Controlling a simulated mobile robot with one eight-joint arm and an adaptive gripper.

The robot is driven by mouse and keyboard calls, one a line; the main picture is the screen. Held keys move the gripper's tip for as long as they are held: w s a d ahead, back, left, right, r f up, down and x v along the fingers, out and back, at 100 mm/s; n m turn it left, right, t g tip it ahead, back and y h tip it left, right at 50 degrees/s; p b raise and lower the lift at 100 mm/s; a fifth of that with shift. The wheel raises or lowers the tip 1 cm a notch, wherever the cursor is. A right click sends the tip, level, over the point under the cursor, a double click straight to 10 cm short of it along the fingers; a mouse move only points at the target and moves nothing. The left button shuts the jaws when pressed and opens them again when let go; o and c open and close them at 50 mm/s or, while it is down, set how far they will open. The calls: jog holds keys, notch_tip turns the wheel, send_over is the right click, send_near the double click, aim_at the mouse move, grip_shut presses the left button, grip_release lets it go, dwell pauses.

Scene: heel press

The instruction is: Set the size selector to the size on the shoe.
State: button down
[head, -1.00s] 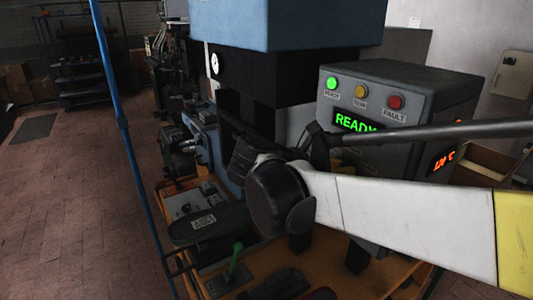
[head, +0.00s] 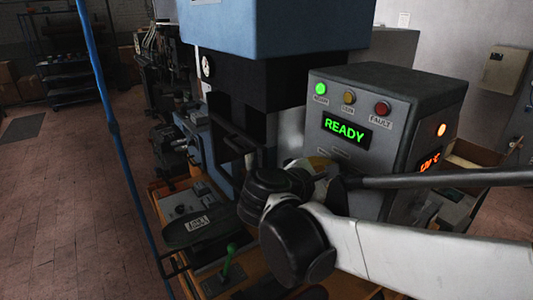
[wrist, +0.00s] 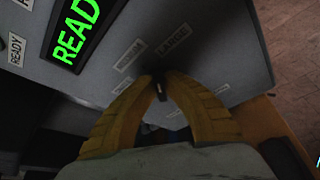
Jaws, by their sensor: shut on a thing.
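The grey control box (head: 400,110) shows a green READY display (head: 345,128) in the head view. In the wrist view my gripper (wrist: 160,84) has its yellow fingers shut on the small dark selector knob (wrist: 161,92) on the box's face. Beside the knob are printed labels; one reads LARGE (wrist: 173,40) and another seems to read MEDIUM (wrist: 130,56). The fingers hide much of the knob, and I cannot tell which label it points to. A dark shoe-shaped piece (head: 180,237) with a white tag (head: 198,224) lies on the bench; the tag is too small to read.
A blue-topped press (head: 270,25) stands left of the box. A blue pole (head: 115,125) stands left of the bench. Open brick floor (head: 60,210) lies further left.

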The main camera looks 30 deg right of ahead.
jog(key=shift+m+t, duration=0.4)
jog(key=shift+m, duration=0.3)
jog(key=c, duration=1.5)
grip_release()
jog(key=v, duration=1.2)
jog(key=shift+s+f, duration=0.1)
jog(key=shift+f, duration=0.05)
